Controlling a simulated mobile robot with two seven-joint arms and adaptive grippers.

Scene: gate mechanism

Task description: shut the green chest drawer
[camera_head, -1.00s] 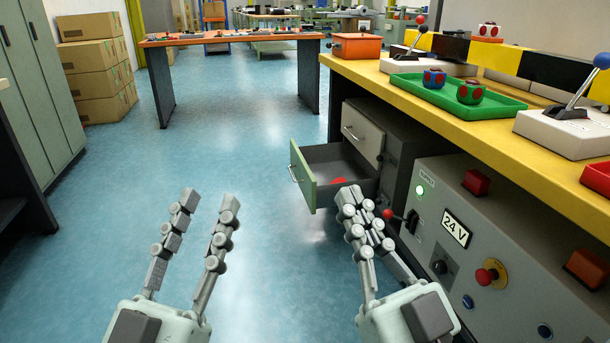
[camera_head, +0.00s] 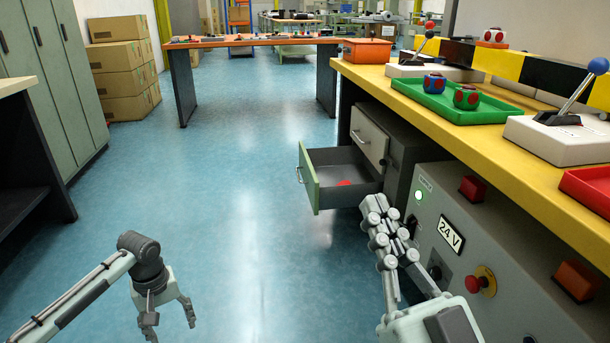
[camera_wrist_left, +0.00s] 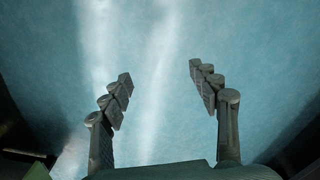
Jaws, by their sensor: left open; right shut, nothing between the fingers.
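The green-fronted drawer (camera_head: 309,179) of the chest (camera_head: 374,140) stands pulled out under the yellow bench, its handle facing left in the head view. A red object (camera_head: 345,183) lies inside it. My right gripper (camera_head: 373,203) is shut and empty, just in front of and below the drawer in the picture; I cannot tell whether it touches. My left gripper (camera_head: 170,322) is open and empty at the lower left, pointing down over bare floor. In the left wrist view its spread fingers (camera_wrist_left: 160,88) show only blue floor between them.
The yellow bench (camera_head: 440,105) holds a green tray (camera_head: 450,104) and lever boxes. A grey 24 V control panel (camera_head: 455,240) stands below it at right. Cartons (camera_head: 122,70) and lockers stand at left. The floor (camera_head: 235,150) left of the drawer is clear.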

